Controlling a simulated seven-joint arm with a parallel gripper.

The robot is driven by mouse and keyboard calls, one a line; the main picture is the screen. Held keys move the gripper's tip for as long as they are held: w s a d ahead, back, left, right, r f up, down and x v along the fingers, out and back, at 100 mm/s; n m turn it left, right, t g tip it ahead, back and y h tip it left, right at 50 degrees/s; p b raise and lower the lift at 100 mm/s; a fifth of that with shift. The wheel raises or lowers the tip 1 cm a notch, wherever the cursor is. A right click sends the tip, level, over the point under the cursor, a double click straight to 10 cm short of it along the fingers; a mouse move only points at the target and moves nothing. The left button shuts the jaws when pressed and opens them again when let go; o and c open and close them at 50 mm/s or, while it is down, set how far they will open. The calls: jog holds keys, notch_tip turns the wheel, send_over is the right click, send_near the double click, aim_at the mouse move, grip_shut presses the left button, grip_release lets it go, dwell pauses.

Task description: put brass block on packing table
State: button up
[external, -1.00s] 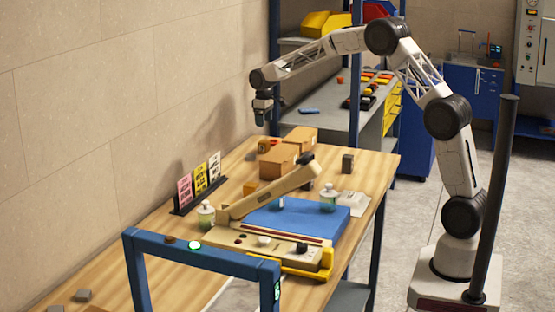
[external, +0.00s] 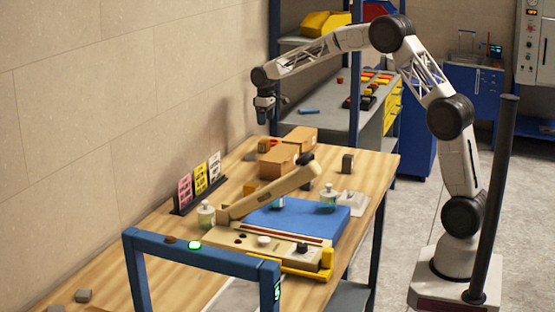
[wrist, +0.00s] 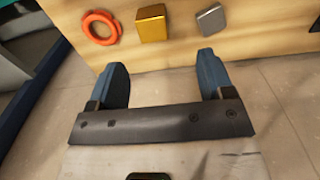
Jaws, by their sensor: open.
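The brass block (wrist: 151,23) is a gold-coloured cuboid on a pale wooden surface in the wrist view, ahead of my fingers and roughly midway between them. My gripper (wrist: 162,76) is open and empty, its two blue fingers apart and not touching the block. In the external view my gripper (external: 264,118) hangs pointing down above the far end of the wooden packing table (external: 370,172), close to the wall. I cannot surely make out the brass block in the external view.
An orange ring (wrist: 100,27) lies left of the brass block and a grey block (wrist: 211,18) lies right of it. Cardboard boxes (external: 278,161), a blue mat (external: 300,216), a sealer (external: 265,242) with its arm raised and bottles crowd the table.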

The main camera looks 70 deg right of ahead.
jog(key=s+a+r+t, duration=0.1)
jog(key=s+a+r, duration=0.7)
jog(key=s, duration=0.5)
jog(key=s+a+r, duration=0.5)
jog(key=s+a, duration=0.6)
jog(key=s, duration=0.2)
jog(key=s+a+f, duration=0.1)
jog(key=s+a, duration=0.2)
jog(key=s, duration=0.7)
jog(key=s+a+f+t, duration=0.1)
jog(key=s+a+f, duration=0.1)
jog(key=s, duration=0.9)
jog(key=s+a+f, duration=0.2)
jog(key=s+a, duration=0.3)
jog(key=s, duration=0.6)
jog(key=shift+f+t, duration=0.25)
jog(key=shift+t, duration=0.05)
